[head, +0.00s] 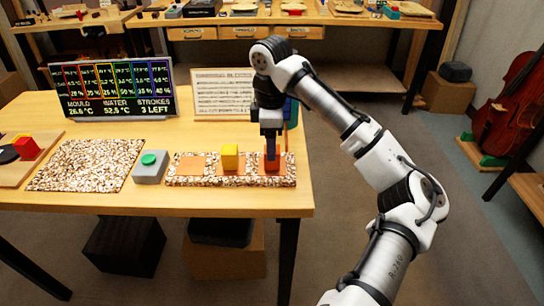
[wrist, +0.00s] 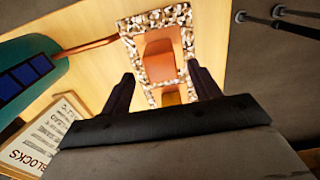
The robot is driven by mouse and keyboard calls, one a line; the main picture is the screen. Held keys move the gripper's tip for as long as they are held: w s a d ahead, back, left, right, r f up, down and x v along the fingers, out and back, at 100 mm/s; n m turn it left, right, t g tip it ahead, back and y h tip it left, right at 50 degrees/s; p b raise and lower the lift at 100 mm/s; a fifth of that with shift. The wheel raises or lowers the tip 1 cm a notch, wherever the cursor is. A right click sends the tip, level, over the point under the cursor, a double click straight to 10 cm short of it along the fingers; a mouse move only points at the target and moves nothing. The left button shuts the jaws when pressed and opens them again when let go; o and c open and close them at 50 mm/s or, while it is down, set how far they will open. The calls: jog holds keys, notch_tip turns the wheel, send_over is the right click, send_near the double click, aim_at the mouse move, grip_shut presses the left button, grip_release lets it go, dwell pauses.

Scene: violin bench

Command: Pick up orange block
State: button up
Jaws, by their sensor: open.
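The orange block (head: 272,165) stands on the right-hand orange square of the speckled strip (head: 203,182), near the table's right end. My gripper (head: 271,150) points down directly over it, and the fingers partly hide the block in the head view. In the wrist view, my gripper (wrist: 163,80) has its two dark fingers spread wide apart. The orange block (wrist: 160,62) shows beyond the fingertips, roughly in line with the gap between them. I see no finger clearly touching it.
A yellow block (head: 230,157) stands close by on the middle square. A grey box with a green button (head: 150,166) is left of the strip. A speckled mat (head: 85,165) lies left.

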notch_tip(320, 180, down, 4)
jog(key=shift+s+d+f+p, duration=0.1)
jog(key=shift+f+p, duration=0.05)
jog(key=shift+p, duration=0.3)
jog(key=shift+c, duration=0.4)
jog(key=c, duration=1)
